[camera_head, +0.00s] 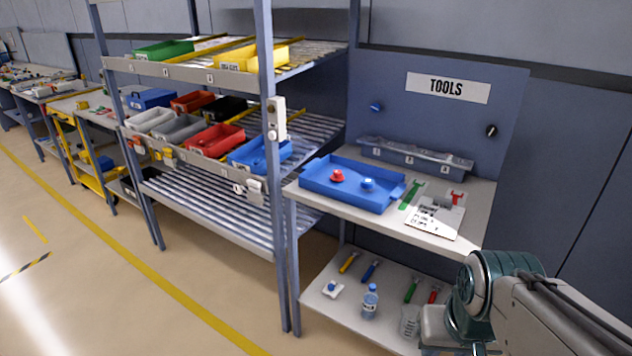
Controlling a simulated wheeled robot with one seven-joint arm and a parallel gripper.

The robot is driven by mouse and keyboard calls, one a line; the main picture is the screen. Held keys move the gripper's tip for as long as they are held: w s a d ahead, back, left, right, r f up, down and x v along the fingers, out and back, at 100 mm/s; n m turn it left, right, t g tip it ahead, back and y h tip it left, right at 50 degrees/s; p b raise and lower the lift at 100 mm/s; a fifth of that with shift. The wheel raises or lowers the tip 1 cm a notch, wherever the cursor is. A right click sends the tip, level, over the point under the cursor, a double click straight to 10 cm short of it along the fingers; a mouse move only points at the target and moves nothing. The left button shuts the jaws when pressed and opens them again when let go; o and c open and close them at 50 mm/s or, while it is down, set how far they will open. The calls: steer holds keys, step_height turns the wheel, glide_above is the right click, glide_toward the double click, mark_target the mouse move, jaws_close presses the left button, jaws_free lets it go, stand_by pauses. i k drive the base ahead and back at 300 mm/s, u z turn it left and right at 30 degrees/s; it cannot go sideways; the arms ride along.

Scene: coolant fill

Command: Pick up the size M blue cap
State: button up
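A blue cap (367,184) sits in the blue tray (322,199) on the tools table, to the right of a red cap (337,176). Another small blue piece (331,287) sits on a white block on the lower shelf. A blue knob-like piece (376,107) is on the back panel. I cannot read a size mark on any of them. My arm reaches in at the lower right, in front of the table and apart from the tray. The fingers of my gripper do not show.
A grey rack (415,157) stands behind the tray. Green and red tools and a white printed card (434,217) lie at right. The lower shelf (330,308) holds a bottle (370,301), tools and a clear beaker. A bin rack stands left; the floor at left is clear.

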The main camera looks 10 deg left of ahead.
mark_target(367, 184)
steer(key=u, duration=0.25)
steer(key=k, duration=0.4)
steer(key=u, duration=1.25)
steer(key=i, duration=1.45)
steer(key=z, duration=1.1)
steer(key=i, duration=0.85)
steer(key=z, duration=1.05)
steer(key=i, duration=0.2)
steer(key=z, duration=0.2)
